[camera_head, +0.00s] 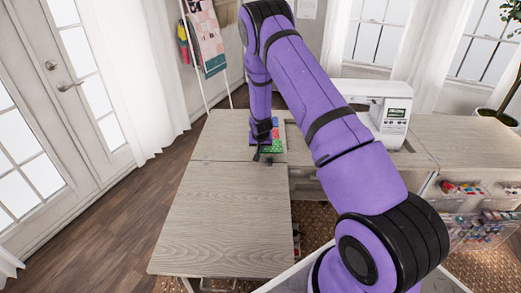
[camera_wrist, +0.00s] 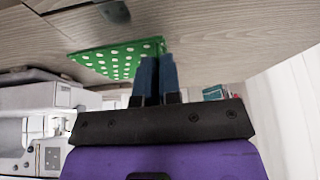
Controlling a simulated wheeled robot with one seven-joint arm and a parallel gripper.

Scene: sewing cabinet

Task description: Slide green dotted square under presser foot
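The green square with white dots (camera_wrist: 112,57) lies flat on the wooden cabinet top in the wrist view. In the head view only a small part of it (camera_head: 271,150) shows beside my gripper. My gripper (camera_wrist: 158,60) has its two blue fingers close together, with their tips over or touching the square's edge. I see no fabric pinched between them. In the head view my gripper (camera_head: 263,152) points down at the cabinet top. The white sewing machine (camera_head: 394,115) is partly hidden behind my arm, and in the wrist view it is at the left (camera_wrist: 38,130). I cannot make out the presser foot.
The wooden cabinet top (camera_head: 225,215) is bare in front of my gripper. Small red and blue items (camera_head: 276,127) lie just behind it. An open gap lies right of the front leaf. Open drawers with sewing supplies (camera_head: 465,188) are at the right.

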